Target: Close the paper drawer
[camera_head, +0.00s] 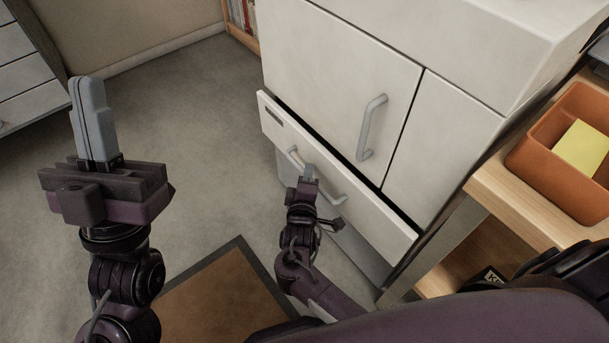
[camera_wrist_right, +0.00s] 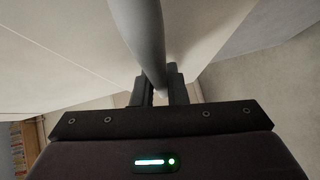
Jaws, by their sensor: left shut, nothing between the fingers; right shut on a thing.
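The paper drawer (camera_head: 350,190) is the low white drawer of a white cabinet (camera_head: 340,55). It stands out a little, with a dark gap along its top edge. Its grey bar handle (camera_head: 335,196) is on the drawer front. My right gripper (camera_head: 308,174) is shut on this handle near its left part. In the right wrist view the handle (camera_wrist_right: 140,35) runs between the fingers of my right gripper (camera_wrist_right: 160,92). My left gripper (camera_head: 90,110) is shut and empty, raised over the floor at the left, away from the cabinet.
A wooden shelf (camera_head: 500,205) with an orange box (camera_head: 545,150) holding a yellow pad (camera_head: 583,148) stands right of the cabinet. A brown mat (camera_head: 220,300) lies on the floor in front. A grey drawer unit (camera_head: 25,75) is far left. The carpet between is clear.

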